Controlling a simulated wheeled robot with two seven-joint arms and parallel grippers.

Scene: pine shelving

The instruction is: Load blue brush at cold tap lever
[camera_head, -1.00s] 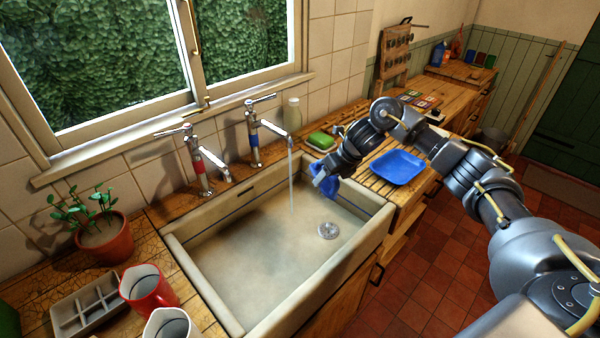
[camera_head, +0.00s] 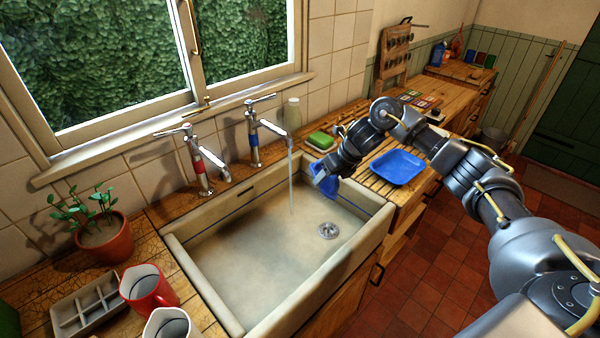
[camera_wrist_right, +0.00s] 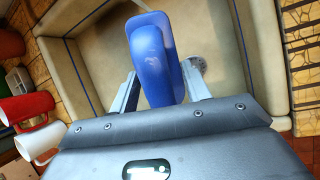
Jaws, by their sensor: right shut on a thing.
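The blue brush (camera_head: 326,180) is held over the right end of the sink, just right of the thin water stream. It also shows in the right wrist view (camera_wrist_right: 152,55), between the two fingers. My right gripper (camera_head: 331,176) is shut on it; the fingers flank it in the wrist view (camera_wrist_right: 157,90). The cold tap (camera_head: 254,137) has a blue band and a lever (camera_head: 262,97) on top; water runs from its spout. The hot tap (camera_head: 201,167) with a red band stands to its left. My left gripper is out of view.
The sink (camera_head: 222,254) has a drain (camera_head: 328,230). A blue tray (camera_head: 398,168) lies on the drainboard right of it. Green soap (camera_head: 320,139) and a pale bottle (camera_head: 293,113) stand behind. A potted plant (camera_head: 105,238), a red mug (camera_head: 146,287) and a divided tray (camera_head: 84,302) are at left.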

